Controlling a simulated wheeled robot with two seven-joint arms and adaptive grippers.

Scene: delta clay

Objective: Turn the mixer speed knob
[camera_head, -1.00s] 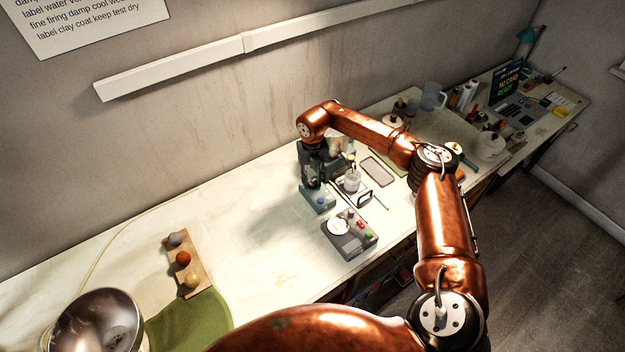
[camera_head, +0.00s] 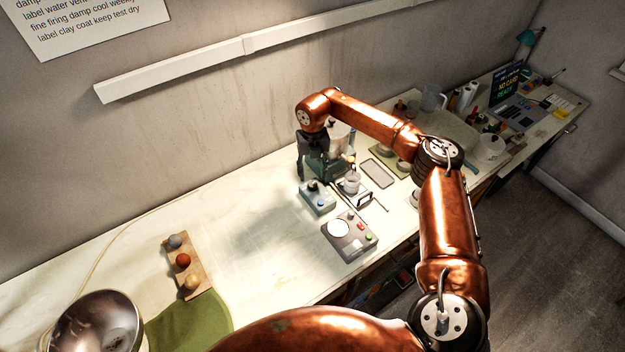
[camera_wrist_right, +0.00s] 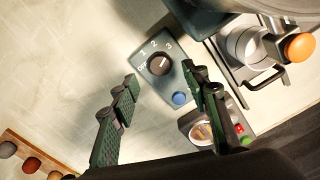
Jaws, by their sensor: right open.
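The mixer speed knob (camera_wrist_right: 158,64) is a dark round dial on a blue-grey control box (camera_wrist_right: 172,78), ringed by the marks OFF, 1, 2 and 3. A pale pointer line shows on the knob, seemingly on the side towards 3. A blue button (camera_wrist_right: 180,98) sits below the knob. In the head view the control box (camera_head: 318,199) stands on the bench with its knob (camera_head: 313,186) showing. My right gripper (camera_wrist_right: 161,78) is open and empty, with its fingers apart on either side of the knob in the picture. In the head view the right gripper (camera_head: 311,168) is above and behind the box.
A grey scale-like device (camera_head: 350,246) with a white disc and coloured buttons is in front of the box. A small jar (camera_head: 352,184) stands to its right. A wooden strip with balls (camera_head: 196,291) and a metal bowl (camera_head: 97,326) are left. The bench middle is clear.

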